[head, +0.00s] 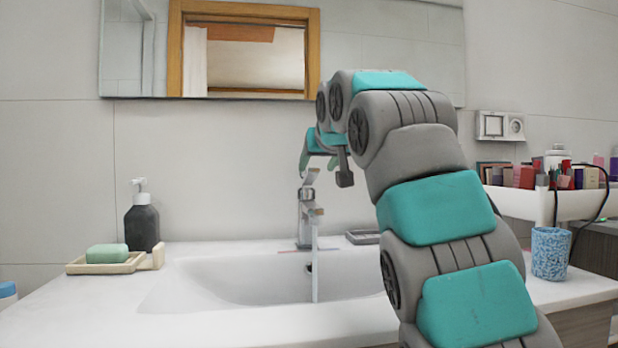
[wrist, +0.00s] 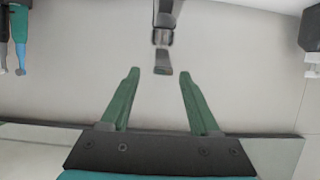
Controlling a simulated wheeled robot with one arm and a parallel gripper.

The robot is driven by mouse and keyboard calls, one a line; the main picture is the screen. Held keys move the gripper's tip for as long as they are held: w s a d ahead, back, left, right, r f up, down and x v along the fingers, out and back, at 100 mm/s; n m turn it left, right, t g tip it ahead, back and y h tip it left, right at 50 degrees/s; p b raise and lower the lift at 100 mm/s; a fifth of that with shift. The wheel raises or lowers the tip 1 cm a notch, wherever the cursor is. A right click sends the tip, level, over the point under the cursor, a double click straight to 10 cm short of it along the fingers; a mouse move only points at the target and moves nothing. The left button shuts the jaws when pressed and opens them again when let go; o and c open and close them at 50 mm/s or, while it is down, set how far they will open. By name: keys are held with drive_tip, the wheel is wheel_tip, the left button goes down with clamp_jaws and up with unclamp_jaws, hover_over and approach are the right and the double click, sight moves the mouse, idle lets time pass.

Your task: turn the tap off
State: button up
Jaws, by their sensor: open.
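The chrome tap (head: 306,225) stands upright at the back of the white sink (head: 215,285). Its lever (head: 310,177) is on top, and a pale stream of water (head: 315,265) falls from the spout into the basin. My gripper (head: 317,168) is just above the lever, fingers pointing down, partly hidden by my own arm. In the wrist view my gripper (wrist: 158,78) is open with nothing between its green fingers. The tap (wrist: 163,62) shows there beyond the fingertips, roughly centred between them and apparently not touched.
A dark soap dispenser (head: 142,222) and a green soap bar (head: 107,254) on a dish stand left of the basin. The wall and mirror (head: 380,38) are behind.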

sight(312, 176)
drive_tip(key=shift+w+f, duration=0.25)
drive_tip(key=shift+w, duration=0.15)
drive_tip(key=shift+p+x, duration=0.9)
drive_tip(key=shift+x, duration=2.1)
drive_tip(key=shift+a, duration=0.15)
drive_tip(key=shift+c, duration=0.3)
drive_tip(key=shift+f, duration=0.1)
clamp_jaws()
